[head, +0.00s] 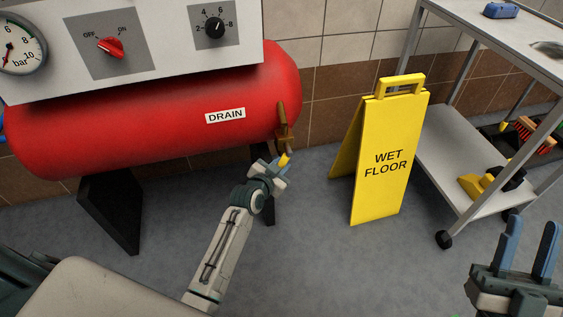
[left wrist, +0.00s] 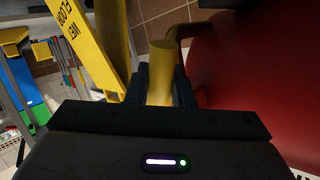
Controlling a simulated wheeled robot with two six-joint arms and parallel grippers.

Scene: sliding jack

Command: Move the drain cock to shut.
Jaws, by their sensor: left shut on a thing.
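The drain cock (head: 284,123) is a brass pipe and valve at the right end of the red tank (head: 200,110), right of the DRAIN label (head: 225,116). Its yellow lever (head: 285,159) shows below the brass part, with its tip above my left gripper (head: 277,168). In the left wrist view the yellow lever (left wrist: 163,62) stands between the fingers of my left gripper (left wrist: 160,88), which is shut on it. The brass pipe (left wrist: 198,30) is behind it. My fingers hide part of the lever. My right gripper (head: 528,248) is open and empty at the lower right.
A yellow wet floor sign (head: 385,160) stands on the floor right of the cock. A metal cart (head: 462,160) is further right. The panel above the tank has a red OFF/ON knob (head: 112,47), a black dial (head: 215,27) and a gauge (head: 18,48). Tank legs (head: 110,210) stand below.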

